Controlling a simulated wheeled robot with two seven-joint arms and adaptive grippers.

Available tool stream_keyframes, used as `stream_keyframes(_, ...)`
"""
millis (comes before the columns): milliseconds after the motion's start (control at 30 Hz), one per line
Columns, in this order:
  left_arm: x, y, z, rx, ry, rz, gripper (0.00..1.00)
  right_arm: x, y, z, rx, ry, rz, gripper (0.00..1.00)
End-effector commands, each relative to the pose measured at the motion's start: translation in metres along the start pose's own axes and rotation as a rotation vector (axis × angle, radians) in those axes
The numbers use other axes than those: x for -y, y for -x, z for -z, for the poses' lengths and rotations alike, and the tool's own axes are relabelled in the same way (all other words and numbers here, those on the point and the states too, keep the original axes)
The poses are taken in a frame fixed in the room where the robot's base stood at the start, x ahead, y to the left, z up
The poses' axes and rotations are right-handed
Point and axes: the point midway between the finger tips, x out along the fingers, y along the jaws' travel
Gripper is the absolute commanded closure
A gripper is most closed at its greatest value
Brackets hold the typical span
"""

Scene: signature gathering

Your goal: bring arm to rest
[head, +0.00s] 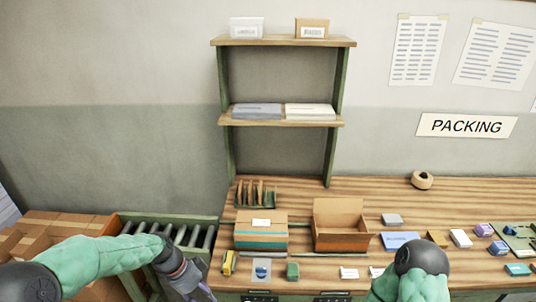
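My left arm comes in from the lower left in a green sleeve. The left gripper (202,290) points down at the bottom edge, in front of the roller conveyor and left of the table. Its fingertips are not clear, so I cannot tell whether it is open or shut. My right arm shows only as a green sleeve and a dark joint at the bottom, right of centre, over the table's front part. The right gripper is out of the picture or hidden.
The wooden table (390,199) holds a closed box (261,238), an open cardboard box (340,238), a blue card (399,240), a tape roll (422,180) and several small items. A shelf unit (283,121) stands behind. Left are a roller conveyor (188,236) and stacked cartons (48,232).

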Motion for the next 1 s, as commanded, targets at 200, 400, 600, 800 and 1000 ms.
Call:
stream_keyframes(200, -0.007, -0.049, -0.008, 0.008, 0.187, -0.001, 0.55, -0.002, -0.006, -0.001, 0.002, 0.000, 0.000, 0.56)
stream_keyframes(400, -0.024, -0.112, -0.018, 0.017, 0.450, 0.006, 0.55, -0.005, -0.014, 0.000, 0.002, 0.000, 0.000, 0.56)
stream_keyframes(600, -0.066, -0.196, -0.031, 0.023, 0.854, 0.021, 0.55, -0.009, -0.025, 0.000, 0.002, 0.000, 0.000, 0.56)
stream_keyframes(800, -0.119, -0.260, -0.040, 0.017, 1.257, 0.039, 0.55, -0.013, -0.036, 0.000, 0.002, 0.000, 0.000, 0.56)
stream_keyframes(1000, -0.156, -0.290, -0.043, -0.001, 1.537, 0.056, 0.55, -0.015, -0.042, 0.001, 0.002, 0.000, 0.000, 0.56)
